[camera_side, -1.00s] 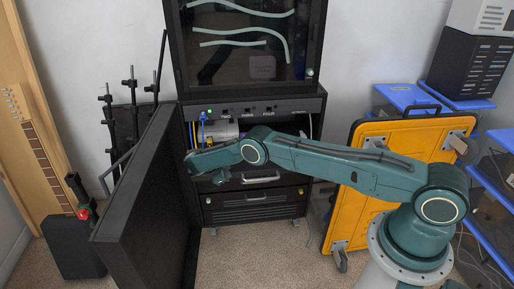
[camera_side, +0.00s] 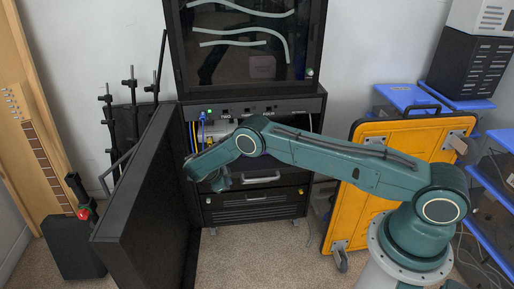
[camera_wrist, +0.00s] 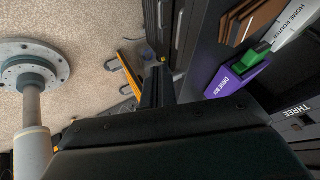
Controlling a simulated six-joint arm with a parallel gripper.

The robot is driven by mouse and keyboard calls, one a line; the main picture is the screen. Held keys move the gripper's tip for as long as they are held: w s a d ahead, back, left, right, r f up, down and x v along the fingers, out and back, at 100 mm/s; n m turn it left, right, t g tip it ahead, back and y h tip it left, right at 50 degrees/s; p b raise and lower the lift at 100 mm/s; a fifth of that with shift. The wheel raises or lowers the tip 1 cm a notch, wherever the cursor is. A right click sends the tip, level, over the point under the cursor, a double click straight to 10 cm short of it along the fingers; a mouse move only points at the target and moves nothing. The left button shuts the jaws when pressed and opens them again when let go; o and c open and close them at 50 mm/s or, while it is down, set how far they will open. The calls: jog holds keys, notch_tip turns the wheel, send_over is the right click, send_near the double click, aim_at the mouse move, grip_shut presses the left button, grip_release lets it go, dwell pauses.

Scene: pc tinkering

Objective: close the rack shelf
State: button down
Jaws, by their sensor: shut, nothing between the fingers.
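The rack (camera_side: 318,110) is a tall black cabinet with a glass upper door. Below the numbered panel is an open bay, and a shelf front with a silver handle (camera_side: 262,179) shows under it. My gripper (camera_side: 221,184) is shut and empty, pointing down just in front of the shelf's left part, left of the handle. Whether it touches the shelf cannot be told. The wrist link hides part of the bay. In the wrist view, the dark shut gripper (camera_wrist: 158,82) shows beside a purple drive box (camera_wrist: 236,78) and a home router (camera_wrist: 292,22).
A large black door panel (camera_side: 145,200) stands swung open at the left, close to my wrist. A vented drawer (camera_side: 255,206) lies below the shelf. A yellow wheeled panel (camera_side: 350,215) stands to the right, behind my arm. Carpet in front of the rack is clear.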

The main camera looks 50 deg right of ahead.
jog(key=v, duration=1)
jog(key=shift+d, duration=0.1)
jog(key=s+d, duration=0.4)
jog(key=d, duration=0.5)
jog(key=shift+s+d, duration=0.3)
jog(key=shift+s, duration=0.05)
jog(key=shift+d+f, duration=0.1)
jog(key=shift+f, duration=0.05)
send_near(257, 175)
jog(key=shift+x, duration=2.4)
